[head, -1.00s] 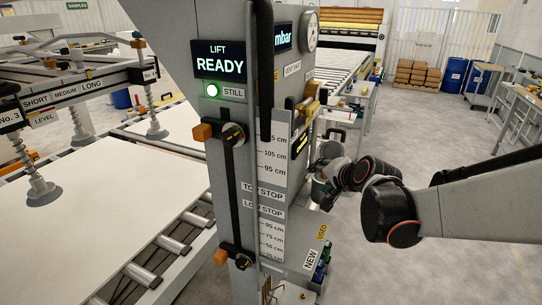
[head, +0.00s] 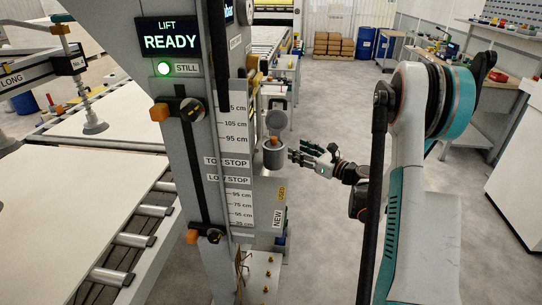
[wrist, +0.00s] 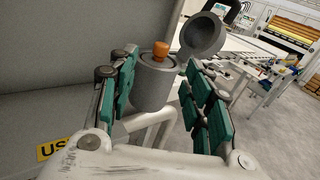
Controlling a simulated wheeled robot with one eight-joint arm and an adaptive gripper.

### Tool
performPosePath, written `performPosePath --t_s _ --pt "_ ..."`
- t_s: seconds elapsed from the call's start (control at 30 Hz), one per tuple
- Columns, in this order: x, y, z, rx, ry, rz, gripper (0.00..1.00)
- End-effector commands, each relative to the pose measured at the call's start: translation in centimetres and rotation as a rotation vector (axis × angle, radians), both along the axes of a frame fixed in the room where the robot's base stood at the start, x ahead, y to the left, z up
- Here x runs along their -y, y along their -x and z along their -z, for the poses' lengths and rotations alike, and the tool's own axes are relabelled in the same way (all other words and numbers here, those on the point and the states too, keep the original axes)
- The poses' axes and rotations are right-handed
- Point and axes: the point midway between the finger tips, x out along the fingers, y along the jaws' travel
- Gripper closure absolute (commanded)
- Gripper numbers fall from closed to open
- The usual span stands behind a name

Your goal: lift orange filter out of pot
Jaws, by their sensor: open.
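The grey pot (wrist: 152,90) is fixed on the side of the grey column, with its round lid (wrist: 204,34) swung open. In the head view the pot (head: 273,160) stands just left of my gripper. The orange filter top (wrist: 160,48) sticks up from the pot's mouth; its lower part is hidden inside. It also shows as a small orange spot in the head view (head: 274,141). My gripper (wrist: 158,88) is open, pointing at the pot from the right. In the wrist view the pot appears between the green-padded fingers, but I cannot tell whether they touch it.
The column (head: 185,115) with sliding stops and scales rises left of the pot. Labels USED (head: 282,194) and NEW (head: 277,217) sit below it. A roller table with white boards lies left. Open floor lies right and behind.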

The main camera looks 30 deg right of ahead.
Motion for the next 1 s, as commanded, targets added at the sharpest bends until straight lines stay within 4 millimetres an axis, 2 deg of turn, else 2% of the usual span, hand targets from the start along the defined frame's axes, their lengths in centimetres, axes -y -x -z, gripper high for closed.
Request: performPosePath --t_s 0.17,0.53,0.87,1.0 --pt "0.2 -0.6 0.2 0.008 -0.040 -0.001 0.54" --pt "-2.1 -6.7 0.2 0.007 -0.037 -0.001 0.54" --pt "-2.7 -8.7 0.2 0.007 -0.036 0.000 0.54" --pt "-3.3 -10.4 0.4 0.007 -0.036 -0.001 0.54"
